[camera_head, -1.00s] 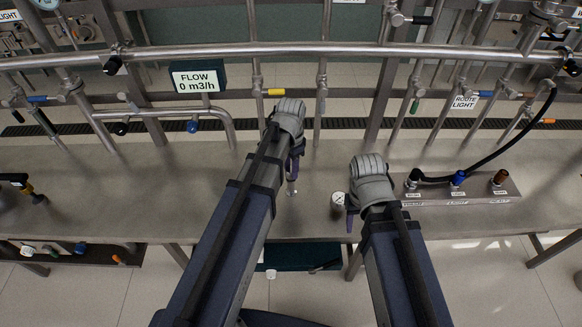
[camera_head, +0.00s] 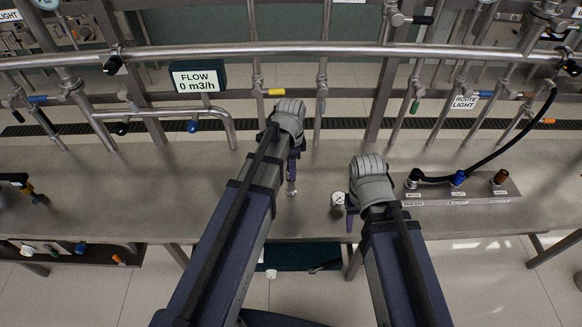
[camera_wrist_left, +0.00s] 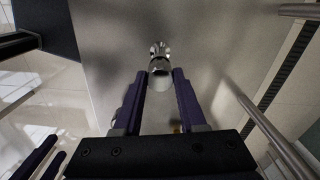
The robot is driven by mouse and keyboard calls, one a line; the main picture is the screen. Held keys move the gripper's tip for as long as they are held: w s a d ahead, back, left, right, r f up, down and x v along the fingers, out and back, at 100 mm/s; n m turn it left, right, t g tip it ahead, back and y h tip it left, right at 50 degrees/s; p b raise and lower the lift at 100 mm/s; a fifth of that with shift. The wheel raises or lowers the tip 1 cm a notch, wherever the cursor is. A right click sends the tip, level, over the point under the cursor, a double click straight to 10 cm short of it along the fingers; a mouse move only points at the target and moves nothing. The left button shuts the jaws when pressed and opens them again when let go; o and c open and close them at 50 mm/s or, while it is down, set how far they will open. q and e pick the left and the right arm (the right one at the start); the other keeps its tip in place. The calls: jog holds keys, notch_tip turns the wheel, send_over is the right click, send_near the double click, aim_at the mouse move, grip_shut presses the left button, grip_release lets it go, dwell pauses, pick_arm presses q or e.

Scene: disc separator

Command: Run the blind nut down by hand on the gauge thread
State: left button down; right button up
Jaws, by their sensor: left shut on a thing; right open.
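My left gripper (camera_head: 292,176) points down over the bench, its purple fingers shut on a small metal piece. In the left wrist view the fingers (camera_wrist_left: 160,78) close around a shiny round metal piece (camera_wrist_left: 159,66), which I take to be the blind nut. A lobed or ribbed metal part (camera_wrist_left: 158,47) shows just beyond it; I cannot tell whether the two are threaded together. In the head view a small bright metal bit (camera_head: 292,192) shows at the fingertips. My right gripper (camera_head: 350,222) is open, beside a small white-topped round item (camera_head: 338,199), perhaps a gauge.
The steel bench (camera_head: 120,190) is mostly clear to the left. A block with knobs (camera_head: 455,188) and a black hose stands at the right. Pipes and a flow display (camera_head: 198,78) stand behind. A lower shelf (camera_head: 300,257) shows below the front edge.

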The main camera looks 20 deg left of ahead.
pick_arm(q)
jog(key=shift+m, duration=1.1)
jog(key=shift+c, duration=2)
grip_release()
notch_tip(320, 180, up, 4)
jog(key=p, duration=0.3)
jog(key=shift+f+p, duration=0.15)
jog(key=shift+p, duration=0.2)
jog(key=shift+f, duration=0.15)
